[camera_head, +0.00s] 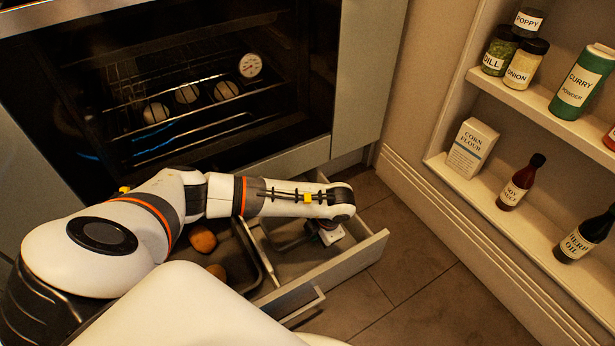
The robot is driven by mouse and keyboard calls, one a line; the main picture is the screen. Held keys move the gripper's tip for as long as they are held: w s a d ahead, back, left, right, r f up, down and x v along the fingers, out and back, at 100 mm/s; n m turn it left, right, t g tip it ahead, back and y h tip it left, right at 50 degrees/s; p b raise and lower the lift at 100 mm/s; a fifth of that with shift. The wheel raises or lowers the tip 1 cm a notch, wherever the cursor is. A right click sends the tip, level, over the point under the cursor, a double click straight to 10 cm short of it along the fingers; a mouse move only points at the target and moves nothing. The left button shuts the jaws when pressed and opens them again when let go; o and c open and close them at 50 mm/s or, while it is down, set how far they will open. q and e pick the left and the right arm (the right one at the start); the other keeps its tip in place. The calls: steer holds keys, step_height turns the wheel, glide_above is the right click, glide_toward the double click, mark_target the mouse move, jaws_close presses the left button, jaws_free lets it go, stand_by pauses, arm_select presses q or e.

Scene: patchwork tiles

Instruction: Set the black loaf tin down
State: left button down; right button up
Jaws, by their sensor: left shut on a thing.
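My left arm reaches in from the left over an open drawer (345,262) below the oven. My left gripper (327,235) points down into the right part of the drawer and is mostly hidden beneath my wrist. It is shut on a dark thing (290,241), which I take to be the black loaf tin; only a little of it shows beneath the arm. I cannot tell whether it touches the drawer floor. My right gripper is not in view.
A dark tray (262,268) with brown potatoes (203,238) lies left in the drawer. The drawer's front and side walls stand close around my gripper. A shelf unit (440,165) with jars and bottles is at the right. The tiled floor (415,255) between is clear.

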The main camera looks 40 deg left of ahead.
arm_select(q)
step_height(320, 180, down, 5)
steer(key=b, duration=0.3)
steer(key=shift+r, duration=0.3)
steer(key=c, duration=1.5)
jaws_free()
steer(key=shift+c, duration=0.2)
